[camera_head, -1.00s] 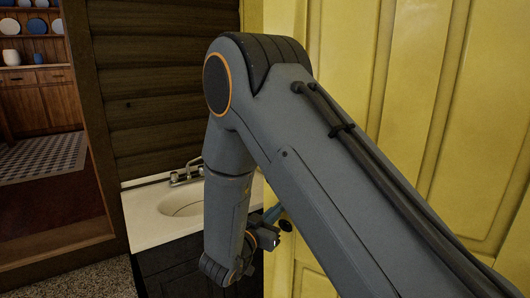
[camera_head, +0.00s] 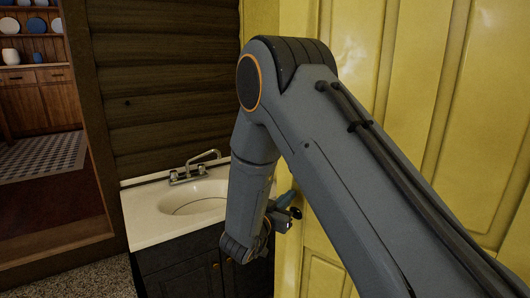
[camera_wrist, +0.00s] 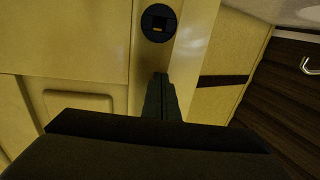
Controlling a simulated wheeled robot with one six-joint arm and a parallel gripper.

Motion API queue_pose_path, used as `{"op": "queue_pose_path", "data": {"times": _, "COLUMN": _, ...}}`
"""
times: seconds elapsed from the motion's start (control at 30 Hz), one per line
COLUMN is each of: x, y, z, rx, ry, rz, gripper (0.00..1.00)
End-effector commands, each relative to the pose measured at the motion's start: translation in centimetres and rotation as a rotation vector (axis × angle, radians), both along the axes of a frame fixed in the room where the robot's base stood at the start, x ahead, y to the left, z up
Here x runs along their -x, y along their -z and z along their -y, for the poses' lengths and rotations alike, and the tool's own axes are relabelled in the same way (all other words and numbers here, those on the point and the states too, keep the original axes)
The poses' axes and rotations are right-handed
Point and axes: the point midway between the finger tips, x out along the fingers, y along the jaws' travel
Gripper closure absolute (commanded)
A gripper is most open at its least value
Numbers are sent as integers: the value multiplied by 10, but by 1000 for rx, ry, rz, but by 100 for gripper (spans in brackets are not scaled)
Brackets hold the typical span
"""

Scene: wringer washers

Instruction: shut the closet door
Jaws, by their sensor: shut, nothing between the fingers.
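The closet door is the yellow panelled door (camera_head: 425,75) filling the right of the head view, its free edge beside the sink. My arm hides much of it. A dark round knob (camera_head: 296,213) shows near that edge. My gripper (camera_head: 287,199) is low beside the edge, partly hidden by my wrist. In the wrist view the door (camera_wrist: 65,45) fills the left. My gripper's fingers (camera_wrist: 162,80) are shut and empty, pointing at the door just below a dark round fitting (camera_wrist: 158,22). I cannot tell whether they touch the door.
A white sink (camera_head: 195,198) with a metal faucet on a dark cabinet (camera_head: 185,268) stands just left of the door edge and my gripper. A dark plank wall (camera_head: 165,80) is behind it. An open doorway at far left leads to a room with a wooden hutch (camera_head: 42,105).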

Motion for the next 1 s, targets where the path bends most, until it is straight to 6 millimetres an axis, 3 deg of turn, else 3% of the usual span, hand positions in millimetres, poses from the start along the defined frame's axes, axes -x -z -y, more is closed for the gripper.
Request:
{"op": "queue_pose_path", "data": {"times": 0.37, "x": -3, "y": 0, "z": 2, "rx": 0, "ry": 0, "rz": 0, "gripper": 100}}
{"op": "queue_pose_path", "data": {"times": 1.0, "x": -50, "y": 0, "z": 38, "rx": 0, "ry": 1, "rz": 0, "gripper": 100}}
